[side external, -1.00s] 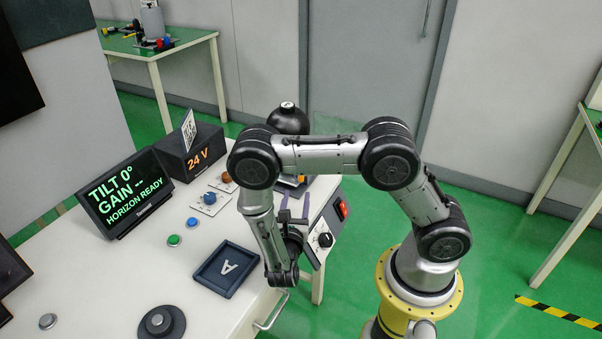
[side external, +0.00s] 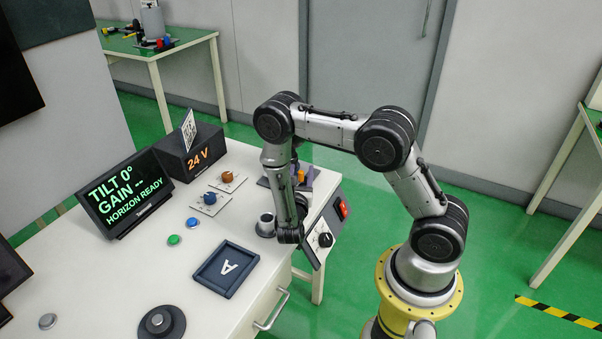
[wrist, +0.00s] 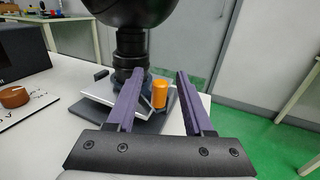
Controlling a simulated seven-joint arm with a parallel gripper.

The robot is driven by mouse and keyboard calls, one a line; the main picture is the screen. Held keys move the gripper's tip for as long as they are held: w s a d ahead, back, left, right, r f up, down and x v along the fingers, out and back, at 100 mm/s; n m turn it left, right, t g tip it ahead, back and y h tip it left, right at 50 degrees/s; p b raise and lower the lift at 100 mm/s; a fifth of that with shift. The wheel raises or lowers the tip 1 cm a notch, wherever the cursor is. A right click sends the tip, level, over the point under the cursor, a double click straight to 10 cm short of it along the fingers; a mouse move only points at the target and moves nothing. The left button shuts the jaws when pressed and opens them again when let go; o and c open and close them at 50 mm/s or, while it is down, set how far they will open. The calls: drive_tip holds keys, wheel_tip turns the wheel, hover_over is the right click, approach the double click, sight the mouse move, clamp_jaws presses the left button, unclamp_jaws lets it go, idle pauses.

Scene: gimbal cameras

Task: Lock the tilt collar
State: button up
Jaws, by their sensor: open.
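In the wrist view a black ball-shaped head (wrist: 130,8) sits on a dark ribbed post (wrist: 130,50) over a tilted plate. An upright orange cylinder (wrist: 159,95) stands beside the post's foot; I cannot tell whether it is the tilt collar's handle. My gripper (wrist: 160,75) is open and empty, its two purple fingers apart. The orange cylinder shows in the gap between them, beyond the gripper's body and nearer the left finger; no contact is clear. In the side view the orange part (side external: 300,174) is small, and my arm hides the head.
A screen (side external: 125,193) reads "TILT 0°, GAIN --, HORIZON READY".

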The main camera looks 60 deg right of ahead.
clamp_jaws()
idle(1.4)
